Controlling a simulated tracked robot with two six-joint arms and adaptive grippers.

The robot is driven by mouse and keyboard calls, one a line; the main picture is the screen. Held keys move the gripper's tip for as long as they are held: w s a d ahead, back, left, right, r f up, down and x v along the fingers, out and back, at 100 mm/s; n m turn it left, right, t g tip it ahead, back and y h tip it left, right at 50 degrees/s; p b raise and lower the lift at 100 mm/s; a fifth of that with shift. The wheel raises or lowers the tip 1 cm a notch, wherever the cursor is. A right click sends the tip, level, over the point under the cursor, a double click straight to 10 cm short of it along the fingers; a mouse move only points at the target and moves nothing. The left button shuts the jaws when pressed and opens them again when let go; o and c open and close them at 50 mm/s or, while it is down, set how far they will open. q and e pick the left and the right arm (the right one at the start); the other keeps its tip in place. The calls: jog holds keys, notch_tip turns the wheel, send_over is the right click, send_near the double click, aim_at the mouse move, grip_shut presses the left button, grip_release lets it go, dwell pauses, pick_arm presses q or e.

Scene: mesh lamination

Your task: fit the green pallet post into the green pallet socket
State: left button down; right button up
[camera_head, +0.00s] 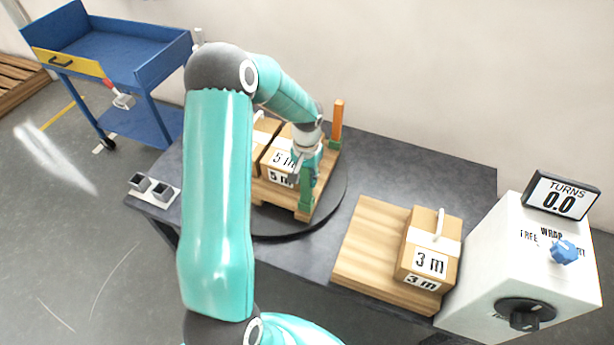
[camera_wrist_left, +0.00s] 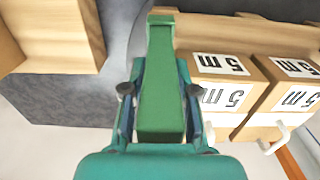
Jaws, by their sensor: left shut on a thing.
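My left gripper (camera_head: 308,172) is shut on the green pallet post (camera_head: 306,196), which stands roughly upright at the near right corner of the wooden pallet (camera_head: 272,196). In the left wrist view the post (camera_wrist_left: 161,100) lies between the two fingers of the gripper (camera_wrist_left: 160,105), its far end by the pallet edge (camera_wrist_left: 215,28). The green socket cannot be told apart from the post's lower end, so I cannot tell whether the post is in it. My right gripper is not in view.
Cartons marked 5 m (camera_head: 279,160) stand on the pallet close to the gripper. An orange post (camera_head: 338,120) rises at the far right corner. The pallet sits on a dark turntable (camera_head: 335,192). A 3 m carton (camera_head: 431,250) and a control box (camera_head: 520,265) stand to the right.

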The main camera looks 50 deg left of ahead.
pick_arm(q)
jog(key=shift+f, duration=0.25)
jog(key=c, duration=0.8)
grip_release()
jog(key=shift+r, duration=0.1)
notch_tip(320, 180, up, 12)
jog(key=shift+f, duration=0.1)
